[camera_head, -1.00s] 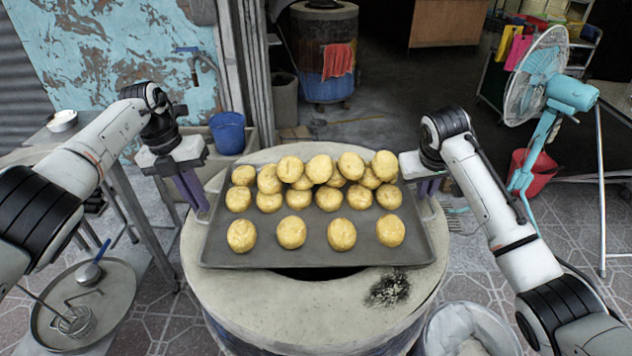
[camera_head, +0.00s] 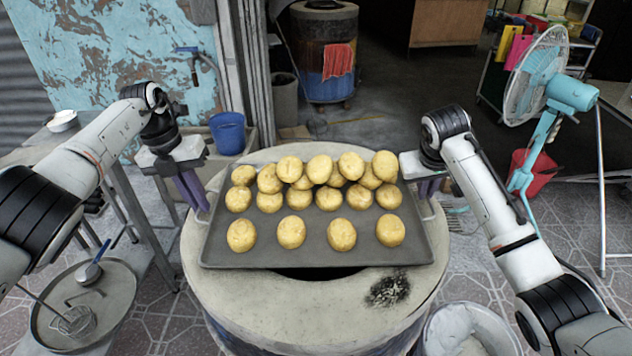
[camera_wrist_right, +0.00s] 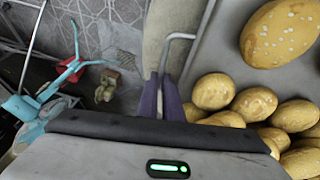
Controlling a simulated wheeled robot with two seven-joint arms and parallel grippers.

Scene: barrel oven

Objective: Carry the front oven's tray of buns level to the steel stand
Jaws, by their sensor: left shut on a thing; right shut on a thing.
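The grey tray (camera_head: 316,255) holds several golden buns (camera_head: 342,234), some piled at its far side. It looks about level above the round top of the front oven (camera_head: 300,320), whose dark mouth partly shows below the tray's near edge. My left gripper (camera_head: 203,212) is shut on the handle at the tray's left end. My right gripper (camera_head: 428,190) is shut on the wire handle at the right end. In the right wrist view the purple fingers (camera_wrist_right: 162,95) close on that handle (camera_wrist_right: 180,38), with sesame-topped buns (camera_wrist_right: 280,35) beside. I cannot identify the steel stand for certain.
A metal table (camera_head: 45,140) with a white bowl stands at left, above a round pan (camera_head: 85,318) with utensils. A blue bucket (camera_head: 228,133) is behind left. A turquoise fan (camera_head: 545,85) and red bucket (camera_head: 533,172) stand right. A white bin (camera_head: 470,325) is front right.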

